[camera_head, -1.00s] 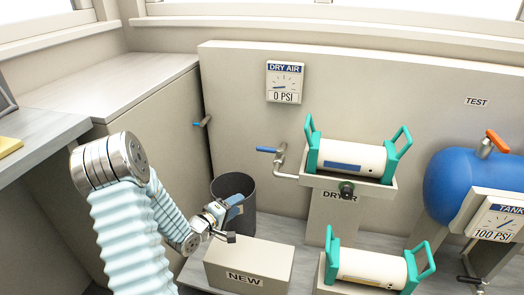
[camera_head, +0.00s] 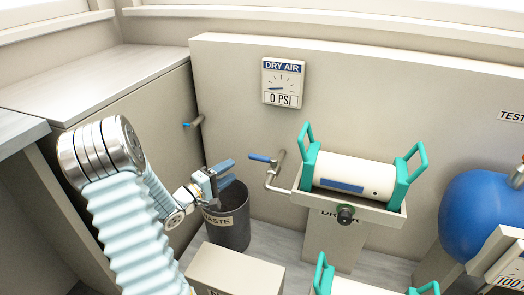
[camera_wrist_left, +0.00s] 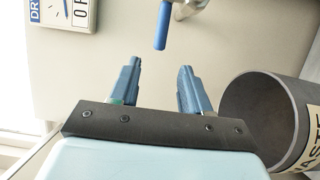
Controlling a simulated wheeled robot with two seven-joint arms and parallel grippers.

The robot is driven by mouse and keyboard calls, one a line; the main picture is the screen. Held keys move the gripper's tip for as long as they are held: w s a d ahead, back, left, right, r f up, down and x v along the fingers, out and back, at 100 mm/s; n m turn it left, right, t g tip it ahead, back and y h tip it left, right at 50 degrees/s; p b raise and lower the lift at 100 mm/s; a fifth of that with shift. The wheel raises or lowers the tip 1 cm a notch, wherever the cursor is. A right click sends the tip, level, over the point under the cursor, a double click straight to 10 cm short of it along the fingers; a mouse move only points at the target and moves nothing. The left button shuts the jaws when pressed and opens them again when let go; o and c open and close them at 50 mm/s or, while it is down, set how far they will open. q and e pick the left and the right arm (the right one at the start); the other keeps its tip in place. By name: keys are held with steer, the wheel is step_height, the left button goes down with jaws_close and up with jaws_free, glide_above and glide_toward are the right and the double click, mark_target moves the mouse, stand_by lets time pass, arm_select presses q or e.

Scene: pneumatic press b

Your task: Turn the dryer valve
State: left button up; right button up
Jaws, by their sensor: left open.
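The dryer valve is a blue lever handle (camera_head: 260,157) on a metal pipe (camera_head: 277,170) left of the dryer (camera_head: 345,180). The dryer holds a white cylinder with teal end handles in a tray. My left gripper (camera_head: 226,173) is open and empty, left of the lever and over the waste bin's opening, apart from the lever. In the left wrist view the blue lever (camera_wrist_left: 162,27) hangs beyond the gap between the two open fingers (camera_wrist_left: 160,85). My right gripper is not in view.
The waste bin (camera_head: 228,228) stands beneath my left gripper. A beige box (camera_head: 235,272) is in front of it. The dry air gauge (camera_head: 283,82) on the wall reads 0 PSI. A blue tank (camera_head: 475,215) stands at the right. Another pipe with a blue tip (camera_head: 194,123) sticks out at the left.

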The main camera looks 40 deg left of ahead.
mark_target(250, 158)
arm_select(q)
steer(key=w, duration=0.8)
steer(key=w+d, duration=0.1)
steer(key=w, duration=0.3)
steer(key=shift+w, duration=0.35)
jaws_close()
